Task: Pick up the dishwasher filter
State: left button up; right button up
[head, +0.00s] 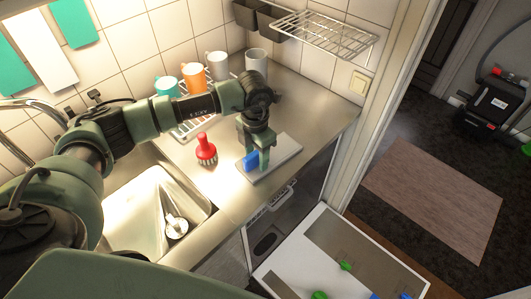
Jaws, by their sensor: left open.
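I cannot pick out the dishwasher filter with certainty. A small blue piece (250,161) is at my left gripper, over a flat grey board (284,153) on the steel counter. My left gripper (257,163) points down over this board and is open. The blue piece is beside or between its fingers; I cannot tell which, or whether they touch. My right gripper is not in view.
A red brush (206,149) stands left of the board. Several mugs (217,66) stand behind. A sink (150,235) is at left, and a wire shelf (322,33) hangs above. An open white door or panel (400,268) with green and blue pieces is at lower right.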

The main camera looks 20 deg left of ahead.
pick_arm(q)
jog(key=shift+c, duration=0.9)
grip_shut()
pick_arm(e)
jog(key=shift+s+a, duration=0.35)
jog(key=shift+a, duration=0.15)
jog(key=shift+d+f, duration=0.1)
